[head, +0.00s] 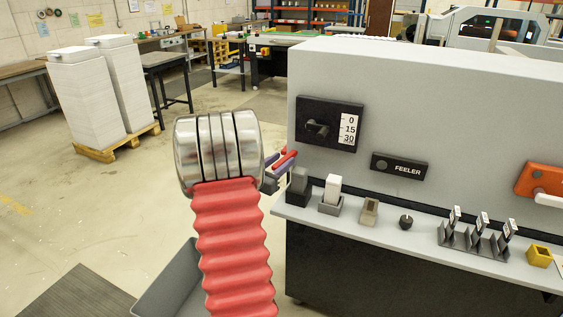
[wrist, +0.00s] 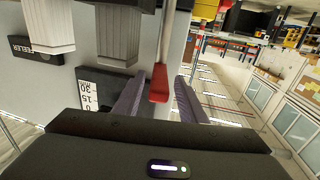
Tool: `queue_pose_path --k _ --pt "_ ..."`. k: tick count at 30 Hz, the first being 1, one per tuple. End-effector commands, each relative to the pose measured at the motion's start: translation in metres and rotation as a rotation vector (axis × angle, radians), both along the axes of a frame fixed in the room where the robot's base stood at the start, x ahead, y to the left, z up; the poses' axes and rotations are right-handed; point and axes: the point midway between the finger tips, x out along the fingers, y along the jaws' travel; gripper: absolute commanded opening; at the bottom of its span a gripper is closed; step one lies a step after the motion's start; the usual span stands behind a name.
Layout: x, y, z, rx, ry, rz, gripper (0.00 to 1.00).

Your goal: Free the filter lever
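A lever with a red end (wrist: 160,84) on a grey metal rod lies between the fingers of my gripper (wrist: 158,98) in the wrist view. No label on this lever is readable. My gripper is open, with a gap showing on each side of the red end. In the head view my wrist hides most of my gripper (head: 279,163). Its purple-grey fingers and the red lever end (head: 286,157) show just right of my wrist, at the left end of the grey machine (head: 450,110).
The machine face carries a dial (head: 319,127) marked 0, 15, 30 and a FEELER plate (head: 399,167). Its ledge holds a dark grey block (head: 299,186), a white block (head: 333,184), a small knob (head: 406,221) and several other pieces. A grey bin (head: 165,287) stands below. Open floor lies left.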

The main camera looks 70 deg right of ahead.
Motion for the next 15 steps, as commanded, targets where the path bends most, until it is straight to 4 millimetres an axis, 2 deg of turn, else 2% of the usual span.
queue_pose_path --k 5,15 --pt "0.006 0.021 0.001 -0.001 0.001 0.003 0.38" --pt "0.021 0.078 0.0 0.0 0.0 0.002 0.38"
